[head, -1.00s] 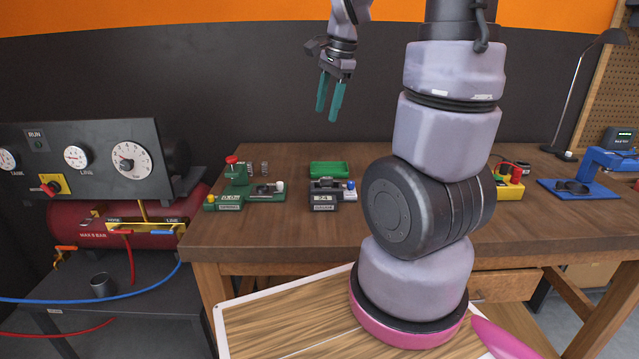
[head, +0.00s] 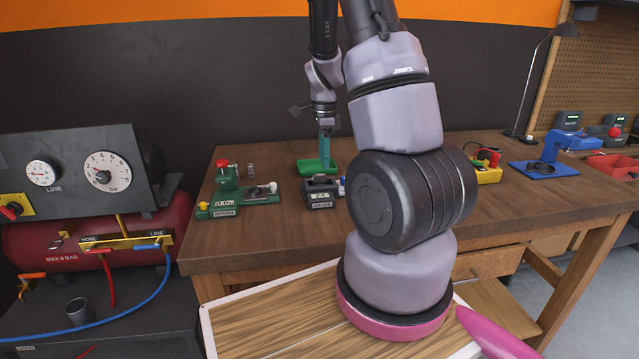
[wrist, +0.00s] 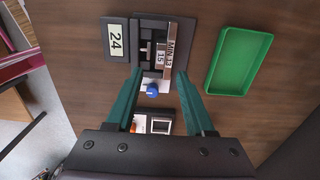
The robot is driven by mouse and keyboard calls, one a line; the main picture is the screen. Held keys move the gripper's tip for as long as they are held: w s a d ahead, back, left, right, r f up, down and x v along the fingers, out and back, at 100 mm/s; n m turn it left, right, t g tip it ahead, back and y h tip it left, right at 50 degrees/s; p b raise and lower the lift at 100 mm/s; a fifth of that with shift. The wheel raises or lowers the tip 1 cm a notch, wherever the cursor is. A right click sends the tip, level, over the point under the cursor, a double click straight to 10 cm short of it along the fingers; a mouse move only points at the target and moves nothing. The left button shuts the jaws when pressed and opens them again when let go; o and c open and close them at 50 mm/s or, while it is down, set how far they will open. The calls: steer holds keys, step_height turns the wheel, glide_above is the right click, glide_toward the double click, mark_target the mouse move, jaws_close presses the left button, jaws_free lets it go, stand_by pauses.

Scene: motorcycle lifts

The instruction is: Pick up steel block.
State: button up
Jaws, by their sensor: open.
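I cannot pick out the steel block with certainty. A dark gauge (head: 322,196) with a "24" plate stands on the bench. In the wrist view the gauge (wrist: 115,42) has grey metal parts and a blue knob (wrist: 152,89), and a grey metal piece in its middle may be the block. My gripper (head: 325,168) points down over the bench near the gauge. In the wrist view its teal fingers (wrist: 158,73) are apart with nothing held between them; the gauge and blue knob show in the gap below.
A green tray (wrist: 234,60) lies beside the gauge, behind it in the head view (head: 306,166). A green fixture (head: 240,197) with a red knob stands left. A yellow box (head: 488,175) and blue stand (head: 545,168) are right. Bench (head: 430,150) between is partly clear.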

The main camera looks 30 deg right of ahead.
mark_target(320, 182)
step_height(320, 182, down, 5)
steer(key=shift+r, duration=0.2)
steer(key=shift+c, duration=0.3)
jaws_close()
stand_by(1.1)
